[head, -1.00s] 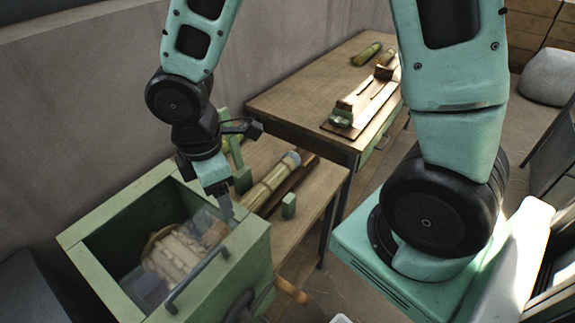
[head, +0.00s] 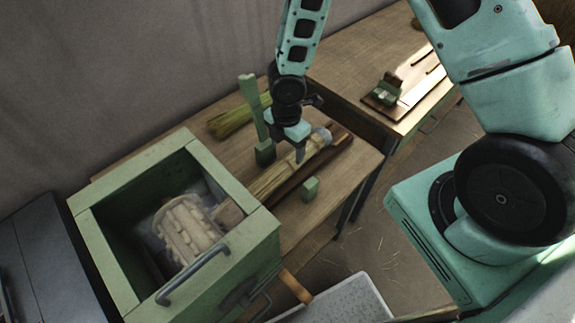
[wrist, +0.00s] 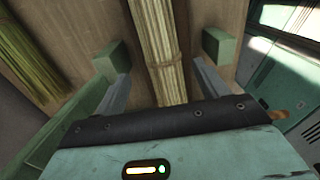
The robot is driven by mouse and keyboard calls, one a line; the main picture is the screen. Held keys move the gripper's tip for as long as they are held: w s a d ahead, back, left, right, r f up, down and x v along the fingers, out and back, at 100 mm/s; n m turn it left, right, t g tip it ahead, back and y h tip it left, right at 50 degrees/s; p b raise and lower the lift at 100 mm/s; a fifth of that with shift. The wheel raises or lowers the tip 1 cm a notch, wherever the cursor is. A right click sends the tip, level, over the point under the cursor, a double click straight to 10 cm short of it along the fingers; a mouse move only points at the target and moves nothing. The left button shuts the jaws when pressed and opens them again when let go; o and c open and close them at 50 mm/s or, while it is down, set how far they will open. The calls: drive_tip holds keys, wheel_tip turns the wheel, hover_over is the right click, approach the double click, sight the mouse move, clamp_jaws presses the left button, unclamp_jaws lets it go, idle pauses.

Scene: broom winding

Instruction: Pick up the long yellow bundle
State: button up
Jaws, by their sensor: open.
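The long yellow bundle (head: 272,181) lies on the wooden bench, its far end wrapped in a pale band. In the wrist view the bundle (wrist: 158,45) runs lengthwise between the grey fingers of my gripper (wrist: 161,88). In the head view my gripper (head: 299,154) points down at the bundle's far half. It is open and holds nothing; I cannot tell how far its tips are above the bench. A shorter greenish-yellow bundle (head: 232,119) lies to the left, and also shows in the wrist view (wrist: 28,55).
A tall green post (head: 256,120) and a small green block (head: 310,188) flank the bundle. A green open box (head: 128,180) with a pale ribbed roll (head: 188,228) stands at the near end. A dark brown stick (head: 325,160) lies right alongside. A second table (head: 350,55) stands behind.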

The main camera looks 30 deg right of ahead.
sight(287, 161)
drive_tip(key=shift+s+a+f, duration=0.1)
drive_tip(key=shift+s+f, duration=0.05)
drive_tip(key=shift+f, duration=1.85)
drive_tip(key=shift+s+a+f, duration=0.1)
drive_tip(key=shift+f, duration=1.85)
drive_tip(key=c, duration=1.1)
